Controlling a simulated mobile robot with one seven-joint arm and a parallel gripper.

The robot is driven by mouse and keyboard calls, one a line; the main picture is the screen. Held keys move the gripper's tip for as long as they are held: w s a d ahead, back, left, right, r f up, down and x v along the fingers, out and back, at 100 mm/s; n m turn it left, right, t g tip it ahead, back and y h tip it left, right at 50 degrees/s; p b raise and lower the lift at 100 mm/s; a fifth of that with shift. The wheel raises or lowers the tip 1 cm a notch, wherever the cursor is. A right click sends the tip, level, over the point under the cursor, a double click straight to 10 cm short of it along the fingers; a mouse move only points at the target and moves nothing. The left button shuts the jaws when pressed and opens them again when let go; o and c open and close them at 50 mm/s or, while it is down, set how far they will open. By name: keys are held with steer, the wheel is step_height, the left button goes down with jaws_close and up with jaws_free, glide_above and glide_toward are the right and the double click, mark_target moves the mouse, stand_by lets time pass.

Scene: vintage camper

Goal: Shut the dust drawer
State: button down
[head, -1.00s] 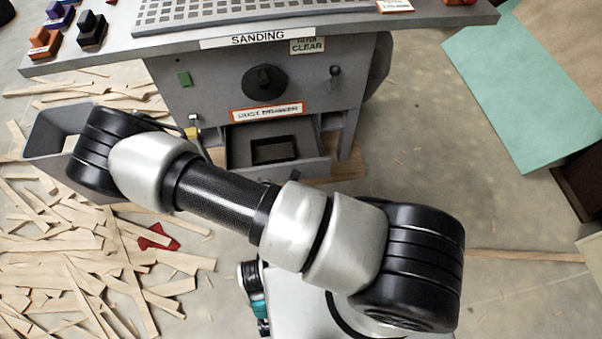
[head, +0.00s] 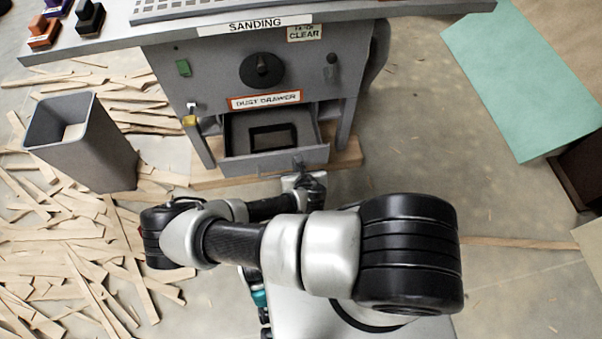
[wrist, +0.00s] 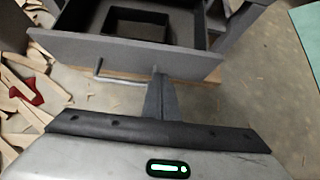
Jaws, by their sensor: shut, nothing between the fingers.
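The dust drawer (head: 274,160) is grey and stands pulled out from the sanding station, below the "DUST DRAWER" label (head: 265,100). A dark square frame (head: 272,137) lies inside it. In the wrist view the drawer front (wrist: 130,54) spans the upper left, with a bar handle (wrist: 118,80) on its face. My gripper (wrist: 158,72) is shut and empty, its fingertips at or very near the lower edge of the drawer front, right of the handle. Contact is unclear. In the head view my gripper (head: 299,168) is small and partly hidden by my arm.
A grey bin (head: 85,145) stands left of the station among scattered wood strips (head: 70,250). A teal sheet (head: 520,75) lies on the floor at right. The floor right of the station is mostly clear. Sanding blocks (head: 88,17) sit on the tabletop.

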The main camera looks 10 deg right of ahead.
mark_target(295, 153)
steer(key=shift+w+d+f+b, duration=0.15)
steer(key=shift+w+f, duration=0.2)
steer(key=shift+w, duration=1.05)
steer(key=shift+w+a+f+b, duration=0.15)
steer(key=shift+w+f, duration=0.2)
steer(key=shift+w, duration=1.05)
